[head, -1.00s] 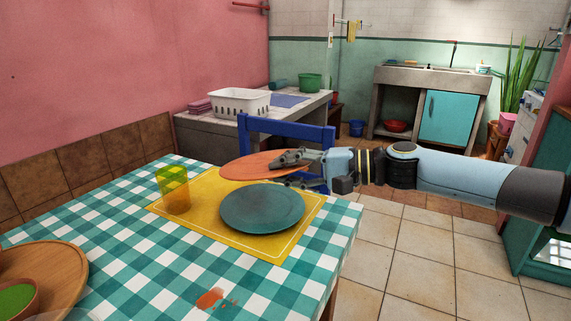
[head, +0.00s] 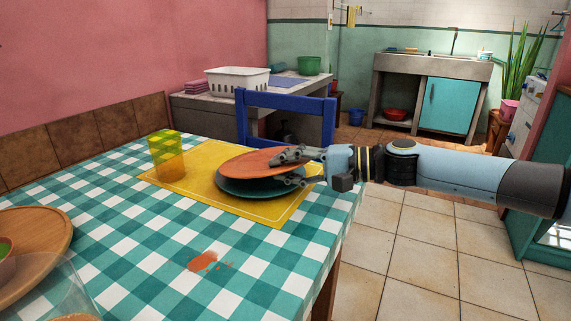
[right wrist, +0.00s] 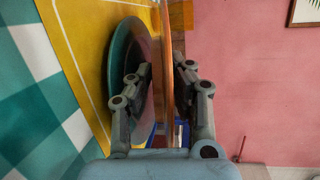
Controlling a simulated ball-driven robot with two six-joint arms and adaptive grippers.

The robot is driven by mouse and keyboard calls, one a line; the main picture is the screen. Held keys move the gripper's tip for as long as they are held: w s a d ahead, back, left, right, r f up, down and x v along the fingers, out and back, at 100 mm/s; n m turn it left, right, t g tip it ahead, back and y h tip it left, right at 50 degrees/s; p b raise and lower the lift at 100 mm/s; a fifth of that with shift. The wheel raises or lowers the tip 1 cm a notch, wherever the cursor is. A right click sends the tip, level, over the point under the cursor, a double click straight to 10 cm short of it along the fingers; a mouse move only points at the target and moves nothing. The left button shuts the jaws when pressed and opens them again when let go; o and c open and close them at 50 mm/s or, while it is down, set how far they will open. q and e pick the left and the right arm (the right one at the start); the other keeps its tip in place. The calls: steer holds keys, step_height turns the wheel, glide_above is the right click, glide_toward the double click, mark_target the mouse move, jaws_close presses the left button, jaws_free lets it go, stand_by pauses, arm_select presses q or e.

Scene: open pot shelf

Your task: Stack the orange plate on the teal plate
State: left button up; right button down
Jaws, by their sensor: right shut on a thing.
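The flat orange plate (head: 250,162) is held by its right edge in my right gripper (head: 284,169), one finger above it and one below. It hangs low over the teal plate (head: 262,187), covering most of it in the head view; a front strip of teal shows. The teal plate lies on the yellow mat. In the right wrist view the orange plate (right wrist: 166,75) stands edge-on between the fingers, with the teal plate (right wrist: 125,60) close beside it and the lower finger near it. A narrow gap shows between the plates. My left gripper is not in view.
The yellow mat (head: 180,188) lies on the checked tablecloth. A yellow glass (head: 166,156) stands left of the plates. A wooden tray (head: 45,235) is at the left, and an orange stain (head: 203,261) in front. A blue chair (head: 285,103) stands behind the table.

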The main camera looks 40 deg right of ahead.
steer(key=shift+f, duration=0.55)
stand_by(0.4)
steer(key=c, duration=1.2)
jaws_free()
step_height(320, 180, up, 10)
steer(key=shift+r, duration=0.1)
